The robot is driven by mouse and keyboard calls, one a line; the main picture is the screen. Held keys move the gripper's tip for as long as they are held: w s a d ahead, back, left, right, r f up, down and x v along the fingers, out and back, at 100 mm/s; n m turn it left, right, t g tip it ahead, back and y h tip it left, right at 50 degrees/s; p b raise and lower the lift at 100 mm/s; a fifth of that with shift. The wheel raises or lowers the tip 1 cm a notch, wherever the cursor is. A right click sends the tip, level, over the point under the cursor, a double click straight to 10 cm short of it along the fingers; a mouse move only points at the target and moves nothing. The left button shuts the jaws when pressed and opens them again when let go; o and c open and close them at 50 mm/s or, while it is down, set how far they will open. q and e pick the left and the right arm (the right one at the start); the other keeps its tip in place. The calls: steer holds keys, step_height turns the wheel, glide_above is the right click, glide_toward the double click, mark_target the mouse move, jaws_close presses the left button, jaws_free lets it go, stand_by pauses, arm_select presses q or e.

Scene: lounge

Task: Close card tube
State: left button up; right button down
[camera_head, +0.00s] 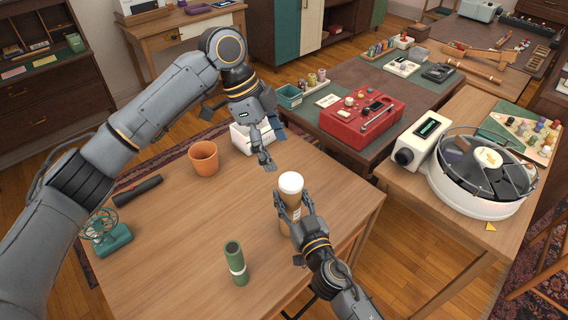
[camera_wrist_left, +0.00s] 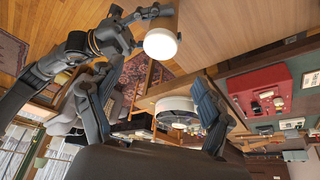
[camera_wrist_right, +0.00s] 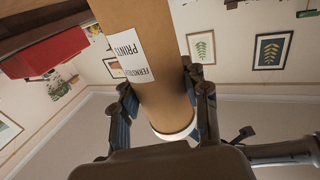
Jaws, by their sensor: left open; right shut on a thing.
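The card tube (camera_head: 285,226) is a brown cylinder with a white cap (camera_head: 291,182) at its upper end. My right gripper (camera_head: 294,207) is shut around the tube just below the cap and holds it near the table's right edge. The right wrist view shows the tube's printed label (camera_wrist_right: 128,55) upside down, with the fingers on both sides of the tube. My left gripper (camera_head: 275,150) is open and empty, up and to the left of the cap, apart from it. In the left wrist view the cap (camera_wrist_left: 160,43) shows beyond the open fingers.
The wooden table (camera_head: 190,230) bears a terracotta pot (camera_head: 204,158), a dark roll (camera_head: 138,191), a green fan (camera_head: 107,232) and a green cylinder with a white band (camera_head: 236,263). A white box (camera_head: 239,140) stands behind my left gripper. The table's middle is clear.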

arm_select(q)
steer(key=v, duration=0.4)
arm_select(e)
steer(key=c, duration=0.6)
jaws_free()
steer(key=v, duration=1.2)
arm_select(q)
steer(key=shift+d+f, duration=0.1)
